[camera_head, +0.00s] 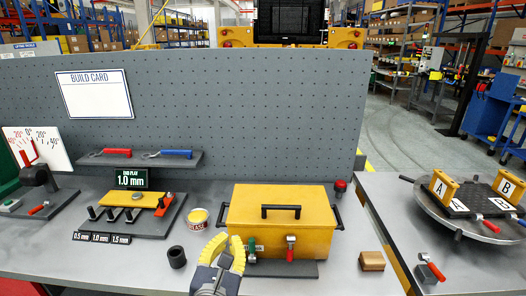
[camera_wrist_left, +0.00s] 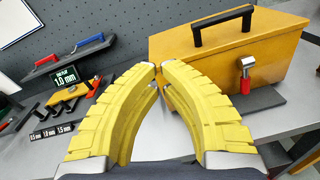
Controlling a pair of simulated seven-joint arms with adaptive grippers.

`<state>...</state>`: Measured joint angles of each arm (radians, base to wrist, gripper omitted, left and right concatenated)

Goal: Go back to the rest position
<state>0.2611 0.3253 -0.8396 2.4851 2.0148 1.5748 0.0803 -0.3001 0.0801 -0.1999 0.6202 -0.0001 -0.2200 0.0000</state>
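My left gripper (camera_head: 229,240) has yellow ribbed fingers and stands at the front of the bench, just in front of the left part of the yellow toolbox (camera_head: 310,214). In the left wrist view my left gripper (camera_wrist_left: 159,67) shows its curved fingers coming together at the tips, with nothing held between them. The toolbox (camera_wrist_left: 275,48) is right of and beyond the fingertips there. Its lid is closed, with a black handle on top and a green-handled and a red-handled latch on the front. My right gripper is not in view.
A gauge fixture (camera_head: 128,222) is at left. A grey pegboard (camera_head: 230,110) closes the back. A round turntable (camera_head: 440,207) is at right.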

